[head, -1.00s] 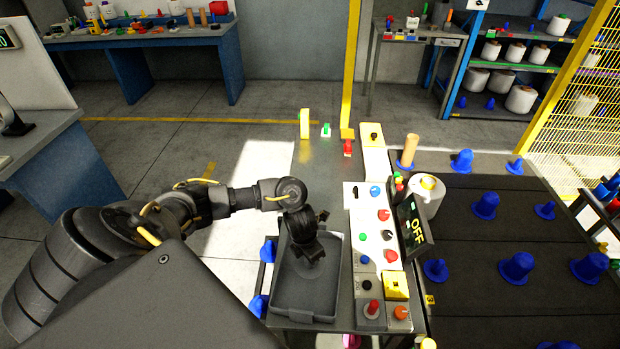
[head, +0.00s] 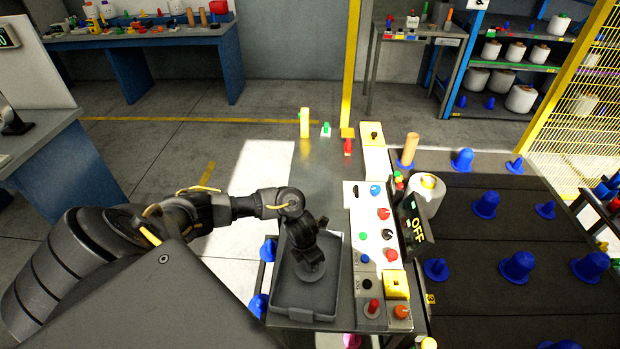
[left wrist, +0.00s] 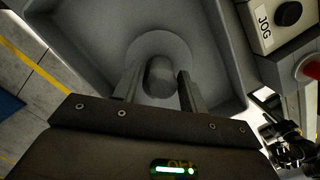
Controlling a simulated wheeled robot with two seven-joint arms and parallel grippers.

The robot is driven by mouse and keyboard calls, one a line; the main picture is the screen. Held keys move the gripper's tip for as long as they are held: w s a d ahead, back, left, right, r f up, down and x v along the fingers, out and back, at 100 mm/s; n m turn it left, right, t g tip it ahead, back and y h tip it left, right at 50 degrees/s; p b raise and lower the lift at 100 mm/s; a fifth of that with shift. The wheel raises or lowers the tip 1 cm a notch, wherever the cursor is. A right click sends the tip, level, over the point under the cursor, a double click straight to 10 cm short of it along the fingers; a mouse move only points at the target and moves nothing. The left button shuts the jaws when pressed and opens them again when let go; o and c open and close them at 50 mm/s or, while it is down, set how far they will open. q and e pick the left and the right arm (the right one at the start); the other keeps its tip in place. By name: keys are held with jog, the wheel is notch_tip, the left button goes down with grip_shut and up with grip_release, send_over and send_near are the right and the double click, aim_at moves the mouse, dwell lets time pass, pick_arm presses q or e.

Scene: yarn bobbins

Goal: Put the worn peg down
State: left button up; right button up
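The worn peg (head: 310,272) is grey, with a round flat base. In the head view it is at the grey tray (head: 292,306), below my left gripper (head: 305,247). In the left wrist view the peg (left wrist: 160,76) stands between the two fingers, its disc base against the tray floor behind it. The fingertips appear to be against the peg's sides, with small gaps higher up. I cannot tell whether the base touches the tray floor. My right gripper is not in the head view.
The control panel with coloured buttons (head: 377,235) stands close right of the tray. An OFF display (head: 413,225) and a white bobbin (head: 428,196) are beyond it. Blue pegs (head: 487,205) stand on the dark rack at right. The tray's front part is bare.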

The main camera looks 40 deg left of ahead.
aim_at(305, 270)
pick_arm(q)
jog(key=shift+o, duration=0.7)
jog(key=shift+r, duration=0.25)
notch_tip(305, 270, up, 12)
jog(key=s+p, duration=0.1)
jog(key=p, duration=0.1)
jog(key=shift+s+a+f, duration=0.15)
jog(key=shift+s+a, duration=0.05)
jog(key=shift+s, duration=0.2)
